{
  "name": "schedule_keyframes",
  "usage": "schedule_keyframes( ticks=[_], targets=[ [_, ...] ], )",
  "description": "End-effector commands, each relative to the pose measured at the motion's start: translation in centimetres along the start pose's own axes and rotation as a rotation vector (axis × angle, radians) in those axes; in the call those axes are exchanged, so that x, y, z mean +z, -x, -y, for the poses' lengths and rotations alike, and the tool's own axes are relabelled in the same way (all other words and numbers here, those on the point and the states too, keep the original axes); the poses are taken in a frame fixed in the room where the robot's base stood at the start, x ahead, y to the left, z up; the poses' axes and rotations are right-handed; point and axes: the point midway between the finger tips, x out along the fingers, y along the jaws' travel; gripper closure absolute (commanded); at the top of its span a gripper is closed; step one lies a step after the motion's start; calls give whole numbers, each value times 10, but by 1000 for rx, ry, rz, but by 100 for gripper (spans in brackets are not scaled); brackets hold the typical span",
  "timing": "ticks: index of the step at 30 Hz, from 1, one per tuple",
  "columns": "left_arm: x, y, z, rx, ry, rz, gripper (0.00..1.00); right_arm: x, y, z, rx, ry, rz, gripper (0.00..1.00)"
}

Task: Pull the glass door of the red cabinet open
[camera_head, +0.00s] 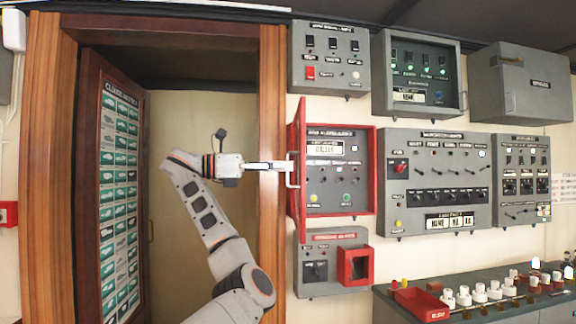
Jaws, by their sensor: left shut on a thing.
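The red cabinet (371,180) is on the wall, right of the wooden doorway. Its grey inner panel with a display, switches and buttons shows openly. Its red-framed door (299,215) stands swung out at the cabinet's left side, seen almost edge-on, so its glass can hardly be made out. A pale handle (291,184) is on the door's left face. My left gripper (287,167) reaches in from the left, level, and is shut on the handle. The exact finger contact is small in the picture. My right gripper is not in view.
Grey control boxes (436,170) surround the cabinet above, below and to the right. A smaller box with a red frame (355,265) is just below. The open doorway with a chart-covered door (118,200) is left. A console with a red tray (421,304) is lower right.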

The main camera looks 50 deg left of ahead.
Motion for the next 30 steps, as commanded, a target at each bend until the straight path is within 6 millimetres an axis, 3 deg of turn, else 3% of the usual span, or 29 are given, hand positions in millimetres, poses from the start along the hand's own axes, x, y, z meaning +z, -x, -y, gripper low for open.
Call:
schedule_keyframes(
  ticks=[1,14,16,17,30],
  targets=[
    [-1,4,-8,26,1,-6,100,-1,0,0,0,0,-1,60],
    [-2,4,-8,19,1,-7,100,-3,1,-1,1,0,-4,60],
    [-2,4,-8,19,1,-8,81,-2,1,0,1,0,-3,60],
    [-2,4,-8,19,1,-8,77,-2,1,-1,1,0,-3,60],
    [-3,2,-6,12,-1,-8,77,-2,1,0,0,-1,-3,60]
  ],
)
